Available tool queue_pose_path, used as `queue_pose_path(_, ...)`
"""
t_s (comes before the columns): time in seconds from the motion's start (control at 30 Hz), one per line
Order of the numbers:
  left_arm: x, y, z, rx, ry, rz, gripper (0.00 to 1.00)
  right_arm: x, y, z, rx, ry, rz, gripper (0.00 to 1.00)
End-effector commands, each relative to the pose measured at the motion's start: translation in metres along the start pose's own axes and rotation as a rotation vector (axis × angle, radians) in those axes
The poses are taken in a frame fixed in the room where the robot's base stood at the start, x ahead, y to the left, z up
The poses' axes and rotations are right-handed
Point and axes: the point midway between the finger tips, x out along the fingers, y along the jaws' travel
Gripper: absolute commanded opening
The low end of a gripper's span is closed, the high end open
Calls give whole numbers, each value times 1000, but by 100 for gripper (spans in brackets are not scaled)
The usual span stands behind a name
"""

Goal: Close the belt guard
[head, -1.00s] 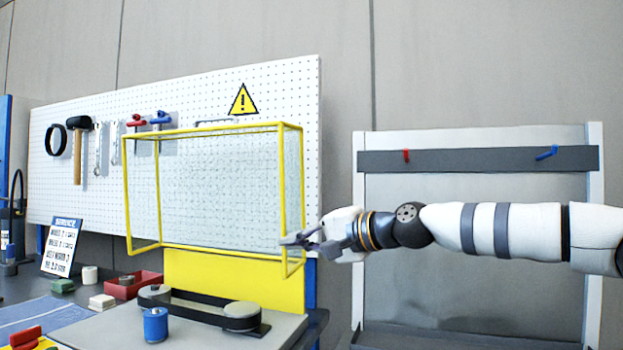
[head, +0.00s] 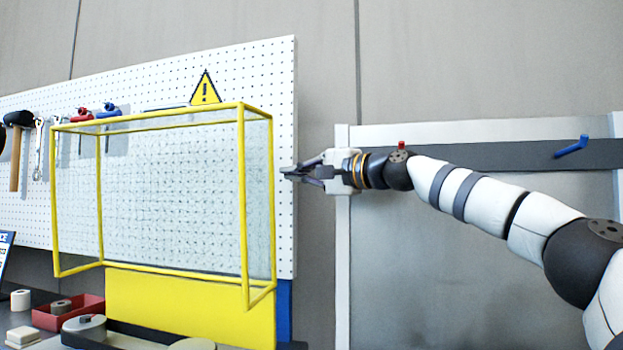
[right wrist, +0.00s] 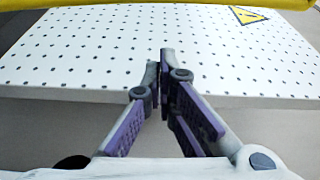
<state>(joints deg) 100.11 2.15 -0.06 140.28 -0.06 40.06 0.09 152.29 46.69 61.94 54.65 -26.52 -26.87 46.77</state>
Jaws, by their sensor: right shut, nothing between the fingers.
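The belt guard (head: 243,190) is a yellow frame with clear mesh panels. It stands raised above the belt (head: 140,338) and its pulleys (head: 84,323), in front of the pegboard. My right gripper (head: 287,174) is shut and empty, just right of the guard's right side at about mid-height. I cannot tell whether it touches the guard. In the right wrist view its fingertips (right wrist: 160,60) are together, and a yellow bar of the guard (right wrist: 160,4) crosses the top edge. My left gripper is not in view.
The pegboard (head: 200,85) carries a hammer, wrenches and a warning sign (head: 206,89). A yellow panel (head: 190,308) stands below the guard. A red tray (head: 88,308) sits at lower left.

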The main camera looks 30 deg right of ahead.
Motion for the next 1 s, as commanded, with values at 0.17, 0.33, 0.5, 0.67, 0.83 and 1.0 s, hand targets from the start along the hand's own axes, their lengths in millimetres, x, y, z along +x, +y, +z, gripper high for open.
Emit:
queue_pose_path(0.17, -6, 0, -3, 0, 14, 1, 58, 10, -7, 10, -4, -1, -4, 0)
queue_pose_path(0.33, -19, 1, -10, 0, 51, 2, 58, 1, -11, 28, -6, -1, -10, 0)
queue_pose_path(0.5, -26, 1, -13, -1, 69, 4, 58, -1, -6, 38, -2, 0, -7, 0)
queue_pose_path(0.67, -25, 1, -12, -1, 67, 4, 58, 0, -2, 38, 0, 0, -2, 0)
queue_pose_path(0.83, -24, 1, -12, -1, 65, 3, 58, 1, -1, 38, 0, 0, -2, 0)
queue_pose_path(1.0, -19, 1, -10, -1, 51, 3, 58, 8, 2, 40, -18, -2, -4, 0)
